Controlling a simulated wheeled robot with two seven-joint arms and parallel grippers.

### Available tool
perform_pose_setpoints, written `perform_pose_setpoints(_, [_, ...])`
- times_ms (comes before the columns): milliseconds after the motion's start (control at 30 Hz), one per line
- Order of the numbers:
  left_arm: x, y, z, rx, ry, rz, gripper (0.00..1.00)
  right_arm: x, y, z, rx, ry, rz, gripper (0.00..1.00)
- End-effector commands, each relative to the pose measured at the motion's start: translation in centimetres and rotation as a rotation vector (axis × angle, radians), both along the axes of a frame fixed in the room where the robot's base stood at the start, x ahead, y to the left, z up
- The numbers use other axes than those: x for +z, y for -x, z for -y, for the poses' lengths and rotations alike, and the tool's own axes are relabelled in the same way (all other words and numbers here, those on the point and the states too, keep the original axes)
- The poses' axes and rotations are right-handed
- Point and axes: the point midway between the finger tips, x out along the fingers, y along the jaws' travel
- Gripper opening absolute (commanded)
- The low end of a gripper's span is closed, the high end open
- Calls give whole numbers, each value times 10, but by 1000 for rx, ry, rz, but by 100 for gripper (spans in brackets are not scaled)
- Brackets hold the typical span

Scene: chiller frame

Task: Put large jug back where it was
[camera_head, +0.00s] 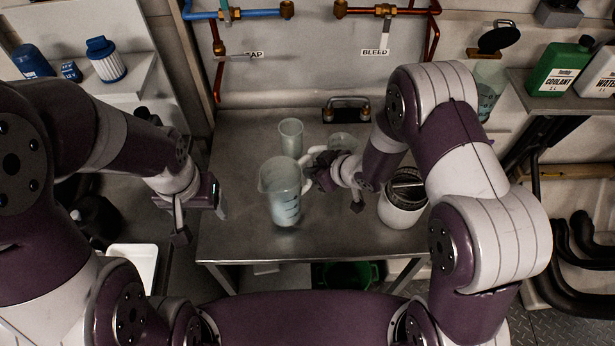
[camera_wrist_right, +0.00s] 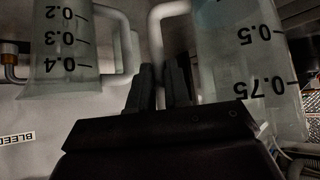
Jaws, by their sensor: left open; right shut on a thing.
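The large jug (camera_head: 284,200), translucent with dark graduation marks, is upright over the middle of the metal bench (camera_head: 235,238). I cannot tell whether its base touches the bench. My right gripper (camera_head: 322,176) is shut on its white handle, which faces right. In the right wrist view the large jug (camera_wrist_right: 250,60) appears inverted, its handle running down between my gripper's fingers (camera_wrist_right: 160,88). A smaller marked jug (camera_wrist_right: 62,55) with its own handle is close beside the fingers. My left gripper (camera_head: 198,215) is open and empty, left of the large jug.
Behind stand a clear beaker (camera_head: 291,136) and a low clear vessel (camera_head: 342,141), partly hidden. A white canister (camera_head: 402,205) with a dark strainer-like top stands right of my right gripper. The bench's front left is clear.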

Motion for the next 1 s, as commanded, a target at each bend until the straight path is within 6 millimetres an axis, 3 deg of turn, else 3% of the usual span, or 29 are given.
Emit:
perform_pose_setpoints(133, [2,0,0,0,0,0,74,-22,0,0,1,0,0,0])
perform_pose_setpoints(500, [-2,0,0,0,0,0,74,-29,0,0,0,-1,1,0])
perform_pose_setpoints(533, [-1,0,0,0,0,0,74,-28,0,0,1,0,-1,24])
perform_pose_setpoints(600, [-1,0,0,0,0,0,74,-28,0,0,1,0,-1,43])
perform_pose_setpoints(1000, [1,0,0,0,0,0,74,-18,3,4,-1,0,1,43])
